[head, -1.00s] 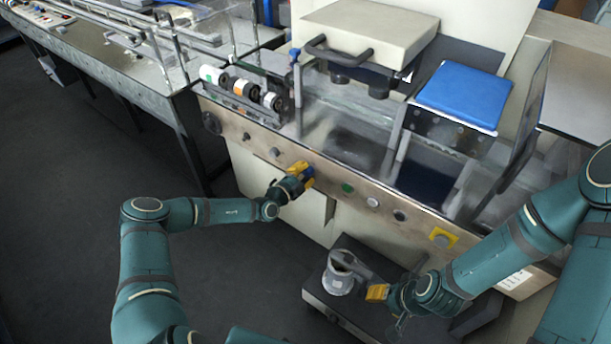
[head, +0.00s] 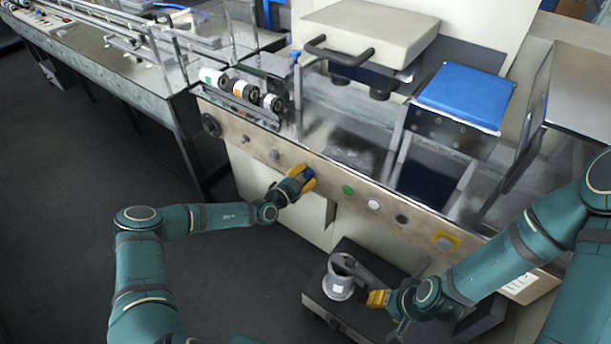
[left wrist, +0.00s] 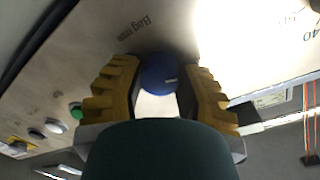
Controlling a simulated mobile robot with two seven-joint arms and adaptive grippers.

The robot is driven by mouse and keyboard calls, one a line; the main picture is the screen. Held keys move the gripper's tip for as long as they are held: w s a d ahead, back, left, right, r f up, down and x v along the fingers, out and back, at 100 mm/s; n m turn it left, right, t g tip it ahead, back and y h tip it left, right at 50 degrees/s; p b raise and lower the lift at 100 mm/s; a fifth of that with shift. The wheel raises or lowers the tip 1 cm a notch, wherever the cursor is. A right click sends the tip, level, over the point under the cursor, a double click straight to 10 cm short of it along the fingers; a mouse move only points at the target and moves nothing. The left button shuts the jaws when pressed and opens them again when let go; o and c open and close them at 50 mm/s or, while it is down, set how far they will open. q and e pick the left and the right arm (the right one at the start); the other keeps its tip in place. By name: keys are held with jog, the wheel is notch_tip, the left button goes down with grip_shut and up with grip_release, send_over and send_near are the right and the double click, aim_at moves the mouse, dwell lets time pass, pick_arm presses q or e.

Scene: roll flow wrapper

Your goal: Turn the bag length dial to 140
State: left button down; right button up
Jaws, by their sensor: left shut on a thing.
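The bag length dial is a round blue knob (left wrist: 158,74) on the machine's front panel. In the left wrist view it sits between the yellow fingers of my left gripper (left wrist: 160,92), with the printed word "Bag" beside it. A pale mark shows on the knob's face. Part of a printed "40" shows at the right edge. In the head view my left gripper (head: 303,180) is at the panel, shut on the blue knob (head: 308,173). My right gripper (head: 377,298) is low at the right, beside a grey cup-like part; its finger gap is not clear.
A green button (head: 348,190), a white button (head: 374,205), a dark button (head: 401,219) and a yellow-backed button (head: 446,241) lie right of the dial on the panel. A grey cup-like part (head: 340,278) stands on a dark stand below the panel. Open floor lies at the left.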

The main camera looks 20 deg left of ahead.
pick_arm(q)
jog(key=shift+w+r, duration=0.1)
jog(key=shift+r, duration=0.05)
jog(key=c, duration=0.5)
grip_release()
jog(key=v, duration=1.2)
